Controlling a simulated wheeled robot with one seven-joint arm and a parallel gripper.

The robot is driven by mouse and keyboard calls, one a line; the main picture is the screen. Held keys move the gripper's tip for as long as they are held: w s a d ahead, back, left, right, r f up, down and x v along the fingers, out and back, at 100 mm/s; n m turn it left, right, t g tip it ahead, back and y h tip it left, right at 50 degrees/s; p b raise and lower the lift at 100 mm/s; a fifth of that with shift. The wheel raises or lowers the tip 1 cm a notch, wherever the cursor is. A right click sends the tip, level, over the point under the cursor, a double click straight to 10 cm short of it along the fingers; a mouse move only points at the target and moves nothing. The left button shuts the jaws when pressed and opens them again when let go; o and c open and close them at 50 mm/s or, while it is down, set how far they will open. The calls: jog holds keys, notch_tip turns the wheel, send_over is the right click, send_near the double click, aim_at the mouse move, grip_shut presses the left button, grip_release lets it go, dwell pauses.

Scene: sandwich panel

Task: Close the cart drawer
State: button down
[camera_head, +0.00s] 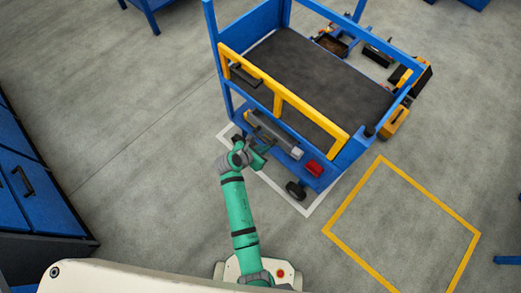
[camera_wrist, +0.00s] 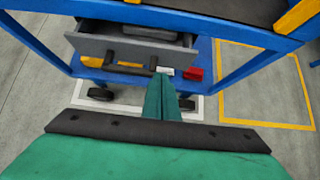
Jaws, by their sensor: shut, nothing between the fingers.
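The cart (camera_head: 318,80) is blue with yellow rails and a dark top. Its grey drawer (camera_head: 273,131) sticks out of the side facing me, so it is open. In the wrist view the drawer (camera_wrist: 88,46) shows its grey front, a dark handle (camera_wrist: 125,66) and dark things inside. My gripper (camera_head: 262,152) is shut and empty, close in front of the drawer.
A red box (camera_head: 314,168) lies on the cart's lower shelf, right of the drawer. A black wheel (camera_head: 296,190) stands below. A yellow floor square (camera_head: 404,228) at right is empty. Blue cabinets (camera_head: 32,190) stand at left. Loose tools and bins lie behind the cart.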

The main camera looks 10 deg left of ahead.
aim_at(278, 138)
jog(key=w+d, duration=0.1)
jog(key=w+d+f, duration=0.1)
jog(key=w, duration=0.1)
jog(key=w+d+f, duration=0.1)
jog(key=w, duration=0.1)
jog(key=shift+d+f, duration=0.25)
jog(key=shift+w+d, duration=0.1)
jog(key=shift+d, duration=0.05)
jog(key=shift+d, duration=0.1)
jog(key=shift+w+d, duration=0.7)
jog(key=shift+w, duration=0.3)
